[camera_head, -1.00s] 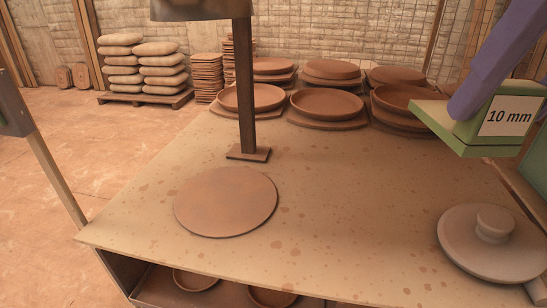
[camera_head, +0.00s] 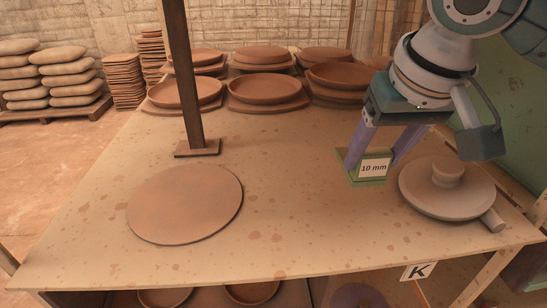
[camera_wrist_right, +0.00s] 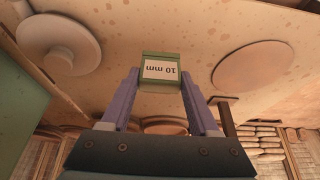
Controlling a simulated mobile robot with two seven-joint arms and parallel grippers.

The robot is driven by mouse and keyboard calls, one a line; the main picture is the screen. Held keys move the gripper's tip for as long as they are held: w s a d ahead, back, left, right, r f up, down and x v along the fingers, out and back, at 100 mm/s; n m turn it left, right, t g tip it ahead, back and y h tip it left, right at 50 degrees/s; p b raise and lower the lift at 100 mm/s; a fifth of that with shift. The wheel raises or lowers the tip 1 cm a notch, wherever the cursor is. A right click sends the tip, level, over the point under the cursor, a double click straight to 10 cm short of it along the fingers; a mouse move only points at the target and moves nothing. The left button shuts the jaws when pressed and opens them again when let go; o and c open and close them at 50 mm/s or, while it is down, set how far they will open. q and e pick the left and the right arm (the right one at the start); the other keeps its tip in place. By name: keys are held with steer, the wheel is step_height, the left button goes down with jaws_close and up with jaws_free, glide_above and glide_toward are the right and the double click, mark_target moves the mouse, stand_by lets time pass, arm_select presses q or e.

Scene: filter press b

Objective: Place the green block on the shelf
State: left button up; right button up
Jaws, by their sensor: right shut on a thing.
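The green block (camera_head: 366,181) bears a white "10 mm" label. My right gripper (camera_head: 370,160) is shut on it, with a purple finger on either side. The block is low over the right part of the tabletop; I cannot tell whether it touches the surface. In the right wrist view, the block (camera_wrist_right: 160,86) is between the fingertips of my right gripper (camera_wrist_right: 160,90). A lower shelf (camera_head: 207,299) shows dimly beneath the table's front edge, mostly hidden by the top. My left gripper is not in view.
A round grey lidded piece (camera_head: 447,190) is right of the block. A flat clay disc (camera_head: 185,204) lies at left, near a dark post (camera_head: 184,80). Clay dishes (camera_head: 265,88) stand at the back. A "K" sign (camera_head: 418,271) is at the front edge. The middle is clear.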

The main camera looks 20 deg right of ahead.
step_height(320, 180, down, 12)
steer(key=shift+a+r+b, duration=0.1)
steer(key=shift+r+b, duration=0.1)
steer(key=shift+b, duration=0.7)
steer(key=shift+f+b, duration=0.5)
steer(key=shift+f, duration=1.4)
steer(key=shift+f, duration=0.15)
steer(key=o, duration=1.4)
